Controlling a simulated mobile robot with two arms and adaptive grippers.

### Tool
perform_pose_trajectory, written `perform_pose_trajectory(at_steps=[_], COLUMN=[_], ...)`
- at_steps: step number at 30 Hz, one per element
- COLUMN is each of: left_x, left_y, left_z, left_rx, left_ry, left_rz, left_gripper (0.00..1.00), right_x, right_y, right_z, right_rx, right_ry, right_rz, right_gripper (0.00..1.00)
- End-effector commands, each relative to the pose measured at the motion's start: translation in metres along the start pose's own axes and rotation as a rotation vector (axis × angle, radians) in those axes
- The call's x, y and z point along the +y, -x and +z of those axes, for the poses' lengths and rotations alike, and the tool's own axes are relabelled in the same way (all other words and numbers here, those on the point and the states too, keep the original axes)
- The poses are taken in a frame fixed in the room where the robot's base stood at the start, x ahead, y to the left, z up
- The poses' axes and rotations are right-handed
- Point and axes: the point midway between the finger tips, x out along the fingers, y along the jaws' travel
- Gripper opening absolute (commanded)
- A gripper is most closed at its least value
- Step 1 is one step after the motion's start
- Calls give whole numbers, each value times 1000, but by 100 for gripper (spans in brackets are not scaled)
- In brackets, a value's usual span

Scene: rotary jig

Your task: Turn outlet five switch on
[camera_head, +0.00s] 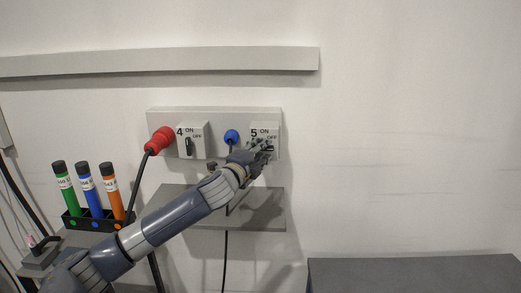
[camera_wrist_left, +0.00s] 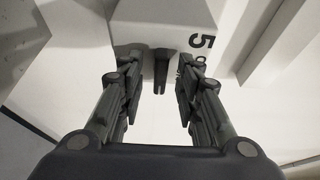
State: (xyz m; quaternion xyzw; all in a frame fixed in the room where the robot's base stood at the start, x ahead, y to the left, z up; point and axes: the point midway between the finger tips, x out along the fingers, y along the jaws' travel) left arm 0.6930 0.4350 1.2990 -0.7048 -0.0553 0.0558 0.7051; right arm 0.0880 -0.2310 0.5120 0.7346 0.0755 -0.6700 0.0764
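The outlet five switch box (camera_head: 264,131) is a light box marked 5, ON and OFF at the right end of the wall panel. My left gripper (camera_head: 262,146) is in front of its lower part and mostly hides its switch. In the left wrist view, the dark switch lever (camera_wrist_left: 161,72) stands between the two open fingers of my left gripper (camera_wrist_left: 158,105), with a gap on each side. The black 5 (camera_wrist_left: 201,42) on the box shows beyond the right finger. My right gripper is not in view.
The outlet four switch box (camera_head: 192,140) with a red plug (camera_head: 160,140) is to the left on the same panel (camera_head: 214,115). A blue plug (camera_head: 231,136) sits between the boxes. A grey shelf (camera_head: 255,215) is below; markers (camera_head: 88,190) stand at left.

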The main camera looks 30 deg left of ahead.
Motion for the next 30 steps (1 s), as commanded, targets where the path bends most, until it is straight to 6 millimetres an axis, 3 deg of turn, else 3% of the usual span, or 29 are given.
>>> perform_pose_trajectory(at_steps=[5, 9, 10, 20, 30], left_x=[0, 0, 0, 2, 9], left_y=[0, 0, 0, 0, 0], left_z=[0, 0, 0, 0, -1], left_rx=[0, 0, 0, 0, 1], left_ry=[0, 0, 0, 12, 169], left_rz=[0, 0, 0, -4, -68], left_gripper=[32, 2, 0, 0, 0], right_x=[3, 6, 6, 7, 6], right_y=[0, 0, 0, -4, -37], right_z=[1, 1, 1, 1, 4], right_rx=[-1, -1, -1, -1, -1], right_ry=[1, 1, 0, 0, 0], right_rz=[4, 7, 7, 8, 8], right_gripper=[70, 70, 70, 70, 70])
